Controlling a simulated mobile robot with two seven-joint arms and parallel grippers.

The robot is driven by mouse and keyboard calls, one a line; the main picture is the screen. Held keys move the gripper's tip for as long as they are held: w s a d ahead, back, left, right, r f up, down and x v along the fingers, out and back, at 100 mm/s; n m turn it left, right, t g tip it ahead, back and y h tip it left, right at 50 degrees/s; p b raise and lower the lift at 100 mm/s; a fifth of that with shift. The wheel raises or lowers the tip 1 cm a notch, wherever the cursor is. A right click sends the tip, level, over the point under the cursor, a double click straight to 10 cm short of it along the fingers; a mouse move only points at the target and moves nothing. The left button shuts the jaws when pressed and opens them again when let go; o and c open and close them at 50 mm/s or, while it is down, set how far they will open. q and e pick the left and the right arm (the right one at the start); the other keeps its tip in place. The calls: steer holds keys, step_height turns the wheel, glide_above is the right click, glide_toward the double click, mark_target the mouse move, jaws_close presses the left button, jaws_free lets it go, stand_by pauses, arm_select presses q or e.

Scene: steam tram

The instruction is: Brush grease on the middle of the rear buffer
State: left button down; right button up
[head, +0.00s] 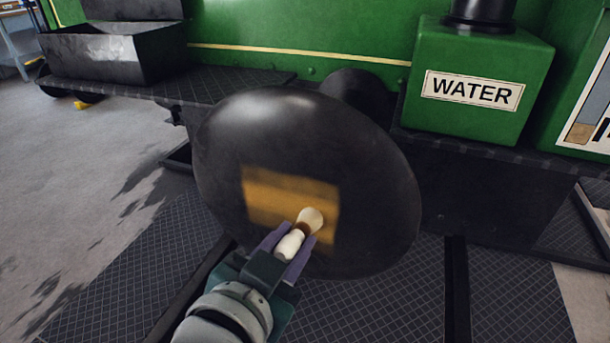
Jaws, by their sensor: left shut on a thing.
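The rear buffer (300,130) is a large dark round disc in the middle of the head view. A yellow-brown patch of grease (270,195) covers part of its face, a little below the centre. My left gripper (290,248) is shut on a brush (309,219) with a white handle, a brown band and pale bristles. The bristle end is over the lower right part of the patch; I cannot tell whether it touches the face. My right gripper is not in view.
A green tank marked WATER (472,90) stands on the dark running plate to the right. An open black metal box (110,55) is at the upper left. Dark grid-pattern plates (110,260) lie below. Grey floor (70,160) is clear at left.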

arm_select(q)
steer(key=shift+w+a, duration=2)
steer(key=shift+a, duration=3.45)
steer(key=shift+s+d+r+p, duration=0.5)
steer(key=shift+s+d, duration=0.8)
steer(key=shift+d, duration=2.3)
steer(key=shift+s+d+r+p, duration=0.5)
steer(key=shift+s+d, duration=0.8)
steer(key=shift+d, duration=2.3)
steer(key=shift+w+a+r+p, duration=0.3)
steer(key=shift+a+p, duration=0.1)
steer(key=shift+a, duration=0.2)
steer(key=shift+w+a+r+p, duration=0.15)
steer(key=shift+a+r+p, duration=0.15)
steer(key=shift+a+p, duration=0.25)
steer(key=shift+w+a+r+p, duration=0.25)
steer(key=shift+a+r+p, duration=0.05)
steer(key=shift+a, duration=0.35)
steer(key=w+a, duration=0.3)
steer(key=a, duration=0.7)
steer(key=shift+w+a, duration=0.4)
